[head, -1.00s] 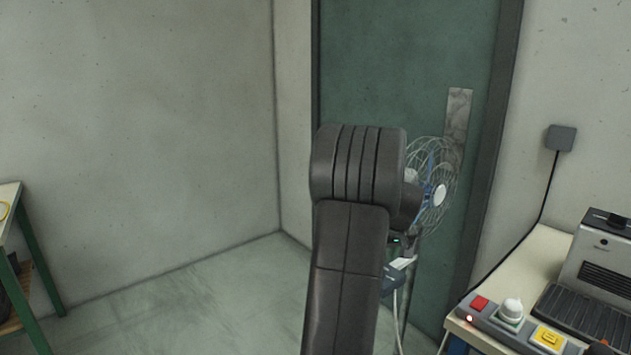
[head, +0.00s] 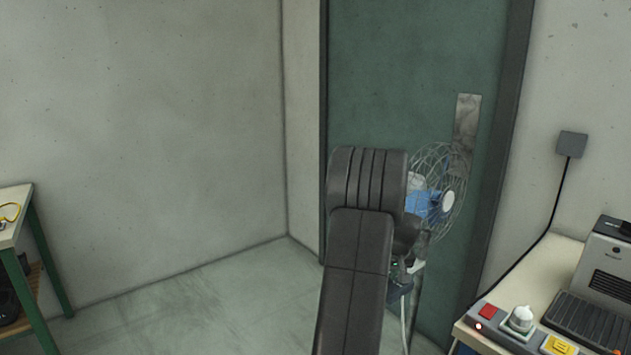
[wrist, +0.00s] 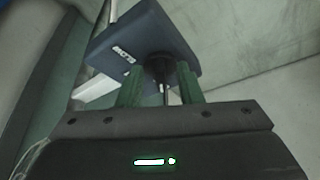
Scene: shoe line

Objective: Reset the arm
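My arm (head: 358,270) stands up in the middle of the head view, in front of the door and a fan. My gripper is mostly hidden behind the arm there; a small green light shows just right of it. In the wrist view my gripper (wrist: 158,84) has its two green fingers apart. A dark blue square plate (wrist: 140,42) with white lettering and a dark round part lies beyond the fingers. I see nothing clamped between the fingers.
A wire-caged fan (head: 438,195) stands by the green door (head: 400,70), partly hidden by my arm. A bench (head: 560,262) with a control box (head: 515,325) and a machine (head: 600,290) is at right. A green-legged table (head: 22,215) is at left. Open floor (head: 190,320) lies between.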

